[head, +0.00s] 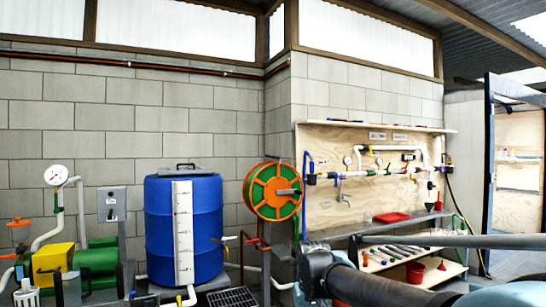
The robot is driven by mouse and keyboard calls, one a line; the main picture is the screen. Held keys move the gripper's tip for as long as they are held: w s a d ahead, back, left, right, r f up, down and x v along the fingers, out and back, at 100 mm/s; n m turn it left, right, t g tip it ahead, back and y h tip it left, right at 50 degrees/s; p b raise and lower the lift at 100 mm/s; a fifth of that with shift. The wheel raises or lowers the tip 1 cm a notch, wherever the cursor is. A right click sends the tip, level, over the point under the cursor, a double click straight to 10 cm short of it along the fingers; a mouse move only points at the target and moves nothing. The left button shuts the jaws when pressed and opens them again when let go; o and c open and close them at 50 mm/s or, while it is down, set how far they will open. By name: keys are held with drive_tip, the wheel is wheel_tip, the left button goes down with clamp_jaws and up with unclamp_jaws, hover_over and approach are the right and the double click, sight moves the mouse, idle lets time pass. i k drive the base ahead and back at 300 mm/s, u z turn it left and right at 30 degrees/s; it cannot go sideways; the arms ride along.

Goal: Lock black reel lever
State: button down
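The hose reel (272,190), an orange disc with green parts, is mounted near the wall corner, right of the blue barrel. A dark grey handle (287,191) sticks out to the right from its hub. I cannot tell whether this is the black lever, or whether the lever is locked. My gripper is not in view. Only links of my arm show at the lower right, in front of the bench and apart from the reel in the picture.
A blue barrel (205,230) with a white scale strip stands left of the reel. A green pump with a yellow box (52,262) is at the far left. A plywood board (350,150) with pipes and valves is on the right, above shelves (400,262) of tools.

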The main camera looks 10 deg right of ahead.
sight(268, 156)
drive_tip(key=u, duration=0.05)
drive_tip(key=i, duration=1)
drive_tip(key=z, duration=0.05)
